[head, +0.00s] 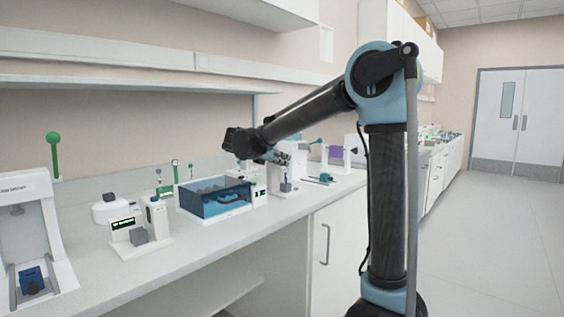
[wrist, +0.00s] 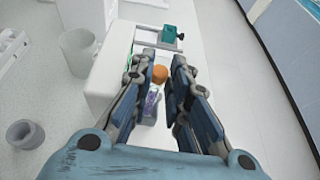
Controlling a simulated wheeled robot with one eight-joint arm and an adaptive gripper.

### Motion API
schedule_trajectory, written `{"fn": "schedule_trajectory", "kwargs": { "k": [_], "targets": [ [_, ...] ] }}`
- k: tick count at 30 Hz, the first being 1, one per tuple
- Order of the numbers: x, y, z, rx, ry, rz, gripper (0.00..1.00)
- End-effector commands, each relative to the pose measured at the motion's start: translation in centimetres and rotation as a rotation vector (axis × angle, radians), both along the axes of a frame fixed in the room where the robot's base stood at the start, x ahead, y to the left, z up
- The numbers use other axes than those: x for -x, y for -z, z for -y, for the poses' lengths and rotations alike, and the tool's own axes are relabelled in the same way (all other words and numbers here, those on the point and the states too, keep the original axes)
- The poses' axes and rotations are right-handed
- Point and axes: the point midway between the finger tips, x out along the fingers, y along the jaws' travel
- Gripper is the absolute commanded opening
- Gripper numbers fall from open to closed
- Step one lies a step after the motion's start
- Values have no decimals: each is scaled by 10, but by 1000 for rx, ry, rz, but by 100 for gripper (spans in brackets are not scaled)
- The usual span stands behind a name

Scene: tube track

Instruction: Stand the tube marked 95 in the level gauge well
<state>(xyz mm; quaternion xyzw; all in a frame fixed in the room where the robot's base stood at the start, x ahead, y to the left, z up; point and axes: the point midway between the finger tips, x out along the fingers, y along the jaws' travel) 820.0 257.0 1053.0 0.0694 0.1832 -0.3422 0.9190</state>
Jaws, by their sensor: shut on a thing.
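My gripper (wrist: 162,64) is shut on a tube with an orange cap (wrist: 160,74), which sits between the fingers in the wrist view. A purple patch (wrist: 151,103) shows just below the cap, between the fingers. I cannot tell whether it belongs to the tube, and no 95 can be read. In the head view my gripper (head: 272,156) hangs over the counter beside a white device (head: 289,163); the held tube cannot be made out there. I cannot pick out the level gauge well with certainty.
A blue see-through bath (head: 215,198) stands left of my gripper on the counter (head: 230,235). A teal block (wrist: 169,34) lies beyond the fingers. The counter's front strip is clear.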

Motion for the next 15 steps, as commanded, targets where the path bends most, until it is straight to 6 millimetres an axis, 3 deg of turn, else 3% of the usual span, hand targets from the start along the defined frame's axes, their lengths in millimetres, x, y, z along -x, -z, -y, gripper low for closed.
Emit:
{"fn": "schedule_trajectory", "kwargs": {
  "k": [11, 12, 15],
  "targets": [
    [0, 3, 0, 0, 0, 0, 0],
    [0, 3, 0, 0, 0, 0, 18],
    [0, 3, 0, 0, 0, 0, 39]
  ]
}}
